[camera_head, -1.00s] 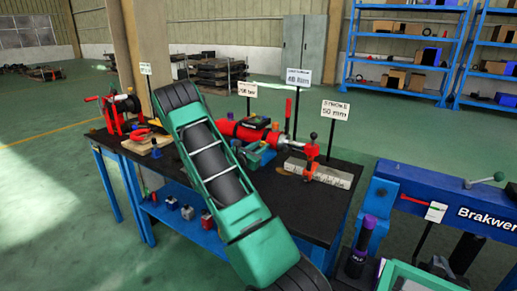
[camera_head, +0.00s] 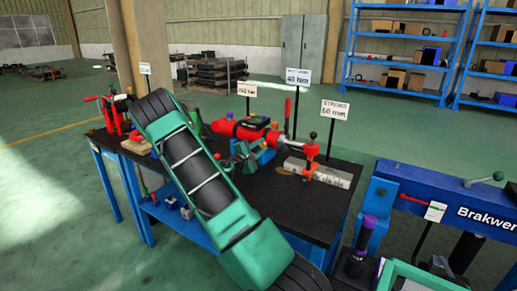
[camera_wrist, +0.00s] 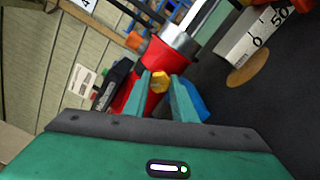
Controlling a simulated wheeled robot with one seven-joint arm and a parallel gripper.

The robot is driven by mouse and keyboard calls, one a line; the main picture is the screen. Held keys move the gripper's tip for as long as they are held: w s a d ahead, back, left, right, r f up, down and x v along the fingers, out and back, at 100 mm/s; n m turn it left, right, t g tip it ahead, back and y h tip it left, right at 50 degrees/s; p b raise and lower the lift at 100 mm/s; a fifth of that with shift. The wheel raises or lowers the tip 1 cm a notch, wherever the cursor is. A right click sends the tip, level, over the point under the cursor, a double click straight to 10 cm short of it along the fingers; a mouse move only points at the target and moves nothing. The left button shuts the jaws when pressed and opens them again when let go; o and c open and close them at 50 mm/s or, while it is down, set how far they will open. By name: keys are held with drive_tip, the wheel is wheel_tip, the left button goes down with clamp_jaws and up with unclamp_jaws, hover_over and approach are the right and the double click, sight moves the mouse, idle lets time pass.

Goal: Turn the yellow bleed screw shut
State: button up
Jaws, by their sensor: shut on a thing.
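The yellow bleed screw (camera_wrist: 159,82) shows in the wrist view as a small yellow head on the red cylinder (camera_wrist: 165,57). My gripper (camera_wrist: 160,80) has its two green fingers on either side of the screw head and is shut on it. In the head view the red cylinder (camera_head: 228,128) lies across the bench, and my gripper (camera_head: 246,160) is at its near side. The screw cannot be made out there. How far the screw is turned in cannot be told.
The dark bench (camera_head: 270,210) carries a ruler block (camera_head: 330,174) at the right. Signs on posts stand behind, including the stroke sign (camera_head: 335,109). A red winch (camera_head: 112,112) stands at the far left. A blue press frame (camera_head: 430,195) is at the right.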

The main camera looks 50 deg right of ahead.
drive_tip(key=m, duration=0.4)
drive_tip(key=shift+w+a+f, duration=0.1)
drive_tip(key=shift+w+f, duration=0.05)
drive_tip(key=shift+f+m, duration=0.1)
drive_tip(key=shift+m, duration=1.6)
drive_tip(key=shift+f, duration=0.1)
drive_tip(key=o, duration=1)
drive_tip(key=shift+o, duration=0.2)
